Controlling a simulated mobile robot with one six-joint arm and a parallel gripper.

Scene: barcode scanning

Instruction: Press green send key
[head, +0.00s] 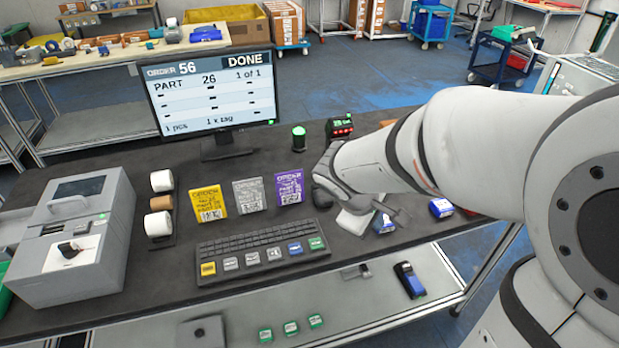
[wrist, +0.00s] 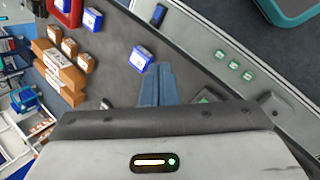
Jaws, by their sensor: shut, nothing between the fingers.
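The green send key (head: 317,243) is the rightmost of the large coloured keys along the front row of the dark keyboard (head: 255,245). Nothing covers it in the head view. My gripper (head: 398,212) is right of the keyboard, above the bench and apart from the key. Its fingers (wrist: 157,72) are together and empty in the wrist view. A small greenish patch shows right of the fingers there, too partly hidden to name. The monitor (head: 212,92) reads order 56, part 26, 1 of 1, DONE.
Blue-and-white boxes (head: 440,207) lie on the bench near my gripper. Yellow, grey and purple cards (head: 289,188) stand behind the keyboard. A lit green lamp (head: 298,138) and a small red-and-green display box (head: 340,127) stand behind them. A grey printer (head: 75,245) is at left.

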